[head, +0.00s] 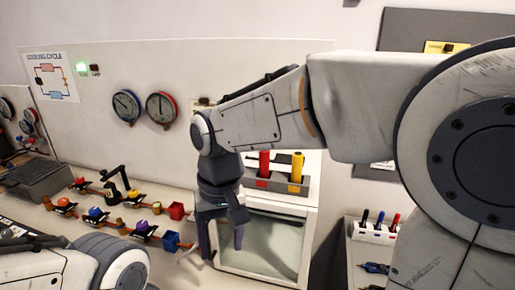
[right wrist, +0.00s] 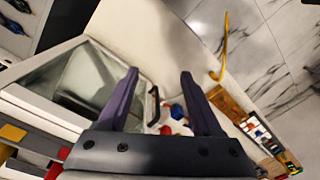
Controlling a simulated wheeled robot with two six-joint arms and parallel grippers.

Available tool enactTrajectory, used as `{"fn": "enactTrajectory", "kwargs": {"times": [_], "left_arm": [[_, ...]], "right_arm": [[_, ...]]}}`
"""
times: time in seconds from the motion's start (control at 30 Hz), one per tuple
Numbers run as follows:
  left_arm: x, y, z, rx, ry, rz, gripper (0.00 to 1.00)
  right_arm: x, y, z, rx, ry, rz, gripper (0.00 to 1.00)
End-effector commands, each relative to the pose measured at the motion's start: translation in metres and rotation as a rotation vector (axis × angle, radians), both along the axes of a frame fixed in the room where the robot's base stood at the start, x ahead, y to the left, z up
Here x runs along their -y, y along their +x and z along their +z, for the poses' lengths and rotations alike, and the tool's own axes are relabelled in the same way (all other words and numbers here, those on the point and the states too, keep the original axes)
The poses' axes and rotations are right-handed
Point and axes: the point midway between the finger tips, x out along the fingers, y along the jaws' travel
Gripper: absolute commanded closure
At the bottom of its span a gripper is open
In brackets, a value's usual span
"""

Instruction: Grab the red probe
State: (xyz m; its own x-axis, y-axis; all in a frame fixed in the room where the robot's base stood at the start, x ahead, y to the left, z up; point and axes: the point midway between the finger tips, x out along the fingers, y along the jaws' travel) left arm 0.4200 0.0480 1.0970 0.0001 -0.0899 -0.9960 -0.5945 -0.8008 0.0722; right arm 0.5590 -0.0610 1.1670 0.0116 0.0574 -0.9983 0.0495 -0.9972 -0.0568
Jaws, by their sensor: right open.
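The red probe (head: 264,163) stands upright in a dark holder (head: 254,184) on top of a white cabinet with a glass front. A yellow probe (head: 297,167) stands beside it on the right. My right gripper (head: 222,243) points down in front of the cabinet, left of and lower than the red probe, apart from it. In the right wrist view the right gripper (right wrist: 158,80) is open with nothing between its fingers. Red and yellow parts show at that view's lower left, partly cut off. My left gripper is not in view.
The white cabinet (head: 300,240) stands below the holder. Valves with coloured knobs and pipes (head: 95,212) run along the counter at left. A marker rack (head: 375,230) stands at right. My right arm crosses the upper right.

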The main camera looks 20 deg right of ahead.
Motion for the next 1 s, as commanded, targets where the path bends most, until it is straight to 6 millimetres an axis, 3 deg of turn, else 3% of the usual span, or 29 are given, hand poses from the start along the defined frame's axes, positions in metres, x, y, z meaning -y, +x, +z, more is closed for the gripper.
{"fn": "enactTrajectory", "kwargs": {"times": [0.03,0.1,0.23,0.4,0.53,0.8,1.0], "left_arm": [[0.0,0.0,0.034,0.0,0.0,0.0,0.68],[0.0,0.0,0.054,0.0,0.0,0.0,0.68],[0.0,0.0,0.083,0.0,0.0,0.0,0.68],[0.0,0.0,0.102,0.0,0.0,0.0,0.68],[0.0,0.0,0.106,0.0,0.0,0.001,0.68],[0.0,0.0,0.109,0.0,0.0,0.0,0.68],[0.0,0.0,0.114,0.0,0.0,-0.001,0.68]], "right_arm": [[0.015,0.033,0.046,-0.005,-0.006,-0.13,0.33],[0.038,0.068,0.082,-0.014,-0.016,-0.299,0.33],[0.088,0.116,0.133,-0.026,-0.032,-0.572,0.33],[0.136,0.145,0.169,-0.036,-0.046,-0.798,0.33],[0.151,0.151,0.172,-0.04,-0.051,-0.864,0.33],[0.152,0.151,0.133,-0.04,-0.05,-0.872,0.33],[0.15,0.151,0.119,-0.039,-0.05,-0.869,0.33]]}}
